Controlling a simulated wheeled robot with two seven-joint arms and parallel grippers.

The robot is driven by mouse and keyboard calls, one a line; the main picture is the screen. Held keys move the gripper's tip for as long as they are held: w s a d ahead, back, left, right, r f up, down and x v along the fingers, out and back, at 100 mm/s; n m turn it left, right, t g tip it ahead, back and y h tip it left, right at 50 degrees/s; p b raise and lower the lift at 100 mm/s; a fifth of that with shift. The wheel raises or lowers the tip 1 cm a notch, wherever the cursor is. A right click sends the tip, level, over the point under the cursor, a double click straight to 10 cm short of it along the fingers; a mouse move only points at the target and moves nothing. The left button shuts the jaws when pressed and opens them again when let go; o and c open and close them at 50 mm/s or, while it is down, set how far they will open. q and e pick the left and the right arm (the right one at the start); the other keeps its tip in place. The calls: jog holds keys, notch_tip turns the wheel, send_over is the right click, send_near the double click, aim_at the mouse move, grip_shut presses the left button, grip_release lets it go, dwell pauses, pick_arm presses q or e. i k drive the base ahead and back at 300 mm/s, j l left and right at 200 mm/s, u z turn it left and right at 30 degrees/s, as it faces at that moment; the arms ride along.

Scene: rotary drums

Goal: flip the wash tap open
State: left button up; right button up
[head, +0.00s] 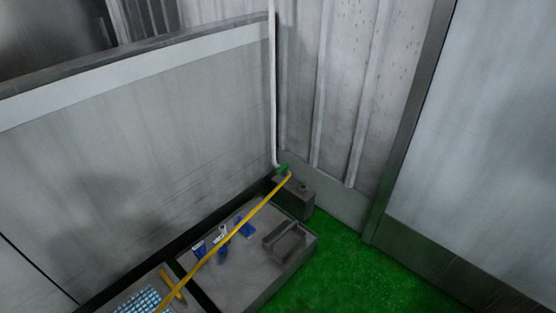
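A small green piece (282,169), which looks like the wash tap, sits at the lower end of a thin white pipe (273,90) in the far corner. It is too small to tell which way its handle points. A yellow hose or bar (237,227) runs from just beside it down to the lower left. Neither of my grippers shows in the head view.
Below the tap stands a grey block (295,196). A grey tray-like bench (245,289) holds blue and white items and a dark box (284,243). A blue-white grid (138,301) lies lower left. Green floor (335,265) is clear at right. Walls enclose the corner.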

aim_at(285, 166)
jog(key=i+l+u, duration=0.15)
jog(key=l, duration=0.25)
jog(key=i+l+z, duration=0.2)
jog(key=i, duration=0.35)
jog(key=i+l+z, duration=0.2)
jog(key=i, duration=0.35)
jog(key=i+l+z, duration=0.2)
jog(key=i, duration=0.35)
